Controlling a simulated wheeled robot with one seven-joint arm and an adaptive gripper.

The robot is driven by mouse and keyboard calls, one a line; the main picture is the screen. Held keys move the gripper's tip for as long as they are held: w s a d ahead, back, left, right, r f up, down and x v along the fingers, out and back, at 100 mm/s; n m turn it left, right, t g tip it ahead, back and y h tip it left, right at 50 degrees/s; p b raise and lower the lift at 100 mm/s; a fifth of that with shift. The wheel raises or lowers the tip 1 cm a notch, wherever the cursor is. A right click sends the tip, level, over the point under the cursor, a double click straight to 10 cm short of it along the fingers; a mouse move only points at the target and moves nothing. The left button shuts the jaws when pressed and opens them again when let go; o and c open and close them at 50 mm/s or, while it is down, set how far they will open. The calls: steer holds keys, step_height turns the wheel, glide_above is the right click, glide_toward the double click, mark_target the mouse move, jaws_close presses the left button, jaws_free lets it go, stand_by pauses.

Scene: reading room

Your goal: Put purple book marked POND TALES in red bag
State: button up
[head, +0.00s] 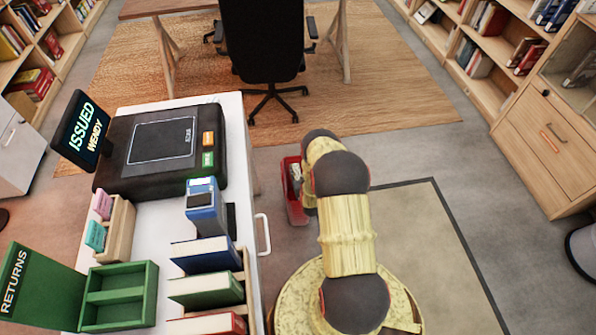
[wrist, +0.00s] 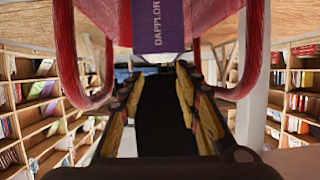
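The red bag (head: 293,190) shows low beside the counter in the head view, partly behind my arm, with something pale at its top. In the wrist view the red bag (wrist: 215,14) fills the top, with its handles hanging to either side. A purple panel, probably a book (wrist: 157,22), shows against the bag with pale lettering reading "DAPPLOR"; the frame cuts it off. I see no POND TALES lettering in either view. My gripper (wrist: 158,85) has its fingers apart with nothing seen between them but a dark background. My arm hides the gripper in the head view.
The white counter (head: 236,130) holds a black issue machine (head: 160,150), a green returns box (head: 118,295) and a rack with blue (head: 203,254), green (head: 205,289) and red (head: 207,324) books. A black chair (head: 262,40) stands beyond. Grey floor is open right of my arm.

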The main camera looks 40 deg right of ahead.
steer(key=o, duration=0.4)
steer(key=shift+f, duration=0.1)
steer(key=shift+s+a, duration=0.1)
steer(key=shift+s, duration=0.1)
steer(key=v, duration=1.1)
steer(key=shift+s+a, duration=0.15)
steer(key=shift+s, duration=0.1)
